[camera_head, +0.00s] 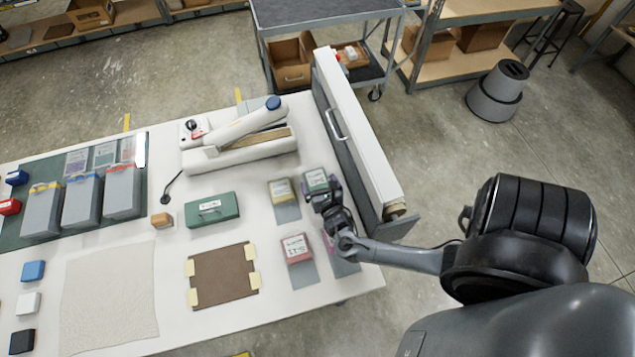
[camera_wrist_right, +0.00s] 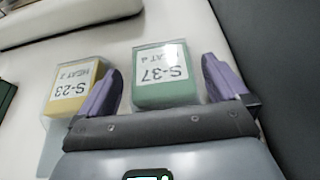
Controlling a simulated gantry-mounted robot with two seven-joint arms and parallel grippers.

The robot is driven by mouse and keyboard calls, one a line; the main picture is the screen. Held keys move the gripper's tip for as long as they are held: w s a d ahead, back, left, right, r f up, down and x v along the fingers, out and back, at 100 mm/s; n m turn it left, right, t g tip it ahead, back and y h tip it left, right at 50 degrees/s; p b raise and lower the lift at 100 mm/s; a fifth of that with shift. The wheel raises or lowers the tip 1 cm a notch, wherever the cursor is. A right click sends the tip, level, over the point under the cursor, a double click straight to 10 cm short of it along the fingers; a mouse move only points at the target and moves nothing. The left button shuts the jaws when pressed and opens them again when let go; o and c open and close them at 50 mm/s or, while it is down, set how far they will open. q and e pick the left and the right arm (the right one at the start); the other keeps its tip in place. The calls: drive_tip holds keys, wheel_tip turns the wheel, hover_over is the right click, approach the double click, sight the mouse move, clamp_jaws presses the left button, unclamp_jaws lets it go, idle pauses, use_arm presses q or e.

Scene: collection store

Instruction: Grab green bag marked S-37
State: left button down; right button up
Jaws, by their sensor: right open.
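The green bag (camera_head: 316,179) lies near the right edge of the white table, at the back of a small group of bags. In the right wrist view the green bag (camera_wrist_right: 165,92) has a white label reading S-37. My right gripper (camera_head: 322,193) is open at its near side. In the wrist view the purple fingers of the gripper (camera_wrist_right: 162,66) stand on either side of the bag, apart from each other. I cannot tell how far down along the bag the fingertips reach. My left gripper is not in view.
A yellow bag (camera_head: 280,189) marked S-23 sits close beside the left finger. A red bag (camera_head: 296,248) lies nearer the front, and a pinkish one is partly hidden under my wrist. A long white-topped drawer unit (camera_head: 358,130) stands just right. A green box (camera_head: 212,209) is farther left.

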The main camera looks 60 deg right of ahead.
sight(316, 176)
drive_tip(key=shift+x, duration=2.15)
drive_tip(key=shift+r, duration=0.1)
drive_tip(key=c, duration=0.8)
drive_tip(key=shift+r, duration=0.1)
